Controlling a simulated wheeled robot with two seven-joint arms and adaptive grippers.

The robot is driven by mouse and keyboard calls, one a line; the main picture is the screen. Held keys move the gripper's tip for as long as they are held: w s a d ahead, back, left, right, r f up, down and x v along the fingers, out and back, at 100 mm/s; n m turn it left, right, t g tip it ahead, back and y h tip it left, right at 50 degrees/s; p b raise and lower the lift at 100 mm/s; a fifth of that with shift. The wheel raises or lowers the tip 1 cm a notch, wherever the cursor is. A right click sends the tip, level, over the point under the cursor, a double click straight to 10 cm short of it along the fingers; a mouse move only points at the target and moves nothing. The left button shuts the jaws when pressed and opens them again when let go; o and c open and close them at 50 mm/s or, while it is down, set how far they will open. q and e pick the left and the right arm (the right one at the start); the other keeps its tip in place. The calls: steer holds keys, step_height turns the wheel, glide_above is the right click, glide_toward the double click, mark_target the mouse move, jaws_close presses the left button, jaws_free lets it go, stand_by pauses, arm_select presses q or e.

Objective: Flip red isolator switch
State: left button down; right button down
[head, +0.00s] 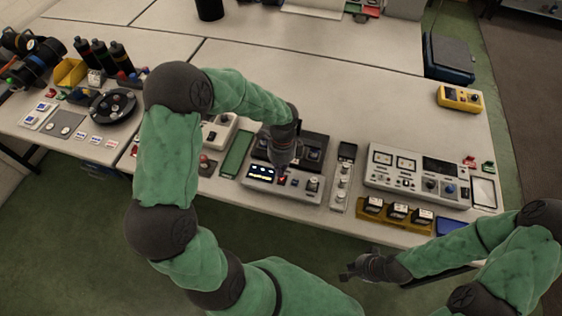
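My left gripper (281,163) points down just above this red part. I cannot tell whether it touches the switch, and its fingers are too dark and small to tell if they are open. My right gripper (350,271) is low in front of the table's front edge, away from the box. Its finger spacing is unclear.
A larger grey panel (418,178) with dials stands to the right. A yellow-brown tray (394,214) with dark blocks lies at the front edge. A narrow strip with round knobs (341,186) stands right of the control box. The table (330,106) is clear behind the devices.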

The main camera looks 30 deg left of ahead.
mark_target(280, 180)
arm_select(q)
steer(key=shift+s+d+f+b, duration=0.1)
steer(key=shift+s+f+b, duration=0.15)
steer(key=shift+f, duration=0.85)
steer(key=shift+s+f+b, duration=0.1)
steer(key=shift+f+b, duration=0.1)
steer(key=shift+f, duration=0.9)
steer(key=shift+s+f+t+b, duration=0.2)
steer(key=shift+f+t+b, duration=0.25)
steer(key=shift+b, duration=0.35)
steer(key=shift+r, duration=0.1)
steer(key=shift+w+r+p, duration=0.1)
steer(key=shift+w+p, duration=0.1)
steer(key=shift+p, duration=0.1)
steer(key=shift+w+a+r+p, duration=0.2)
steer(key=shift+w+r+p, duration=0.1)
steer(key=shift+w, duration=0.25)
